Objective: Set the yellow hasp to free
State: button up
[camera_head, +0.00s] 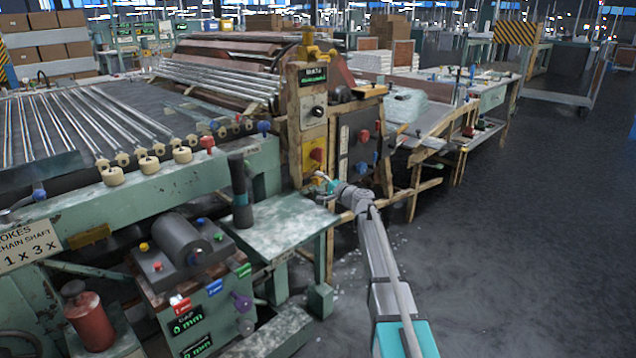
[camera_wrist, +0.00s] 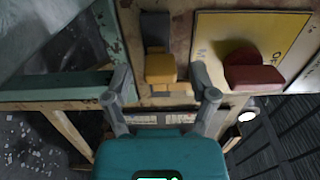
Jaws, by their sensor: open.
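In the wrist view a yellow block-like piece (camera_wrist: 161,69), which looks like the yellow hasp, sits on the front of a worn panel below a dark grey strip (camera_wrist: 156,30). My gripper (camera_wrist: 161,74) is open, with one finger to the left of the yellow piece and one to the right. Its fingers look apart from the piece, and nothing is held. In the head view my gripper (camera_head: 322,180) is at the lower front of the tall control post (camera_head: 307,110). I cannot make out the hasp clearly there.
A red knob (camera_wrist: 252,73) on a yellow plate (camera_wrist: 215,35) is just right of my gripper. A green ledge (camera_wrist: 50,88) is close on the left. In the head view a green side table (camera_head: 275,232) stands left of my arm; open floor (camera_head: 500,240) lies right.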

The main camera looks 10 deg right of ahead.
jog(key=shift+w+a, duration=0.4)
jog(key=shift+w, duration=0.15)
grip_shut()
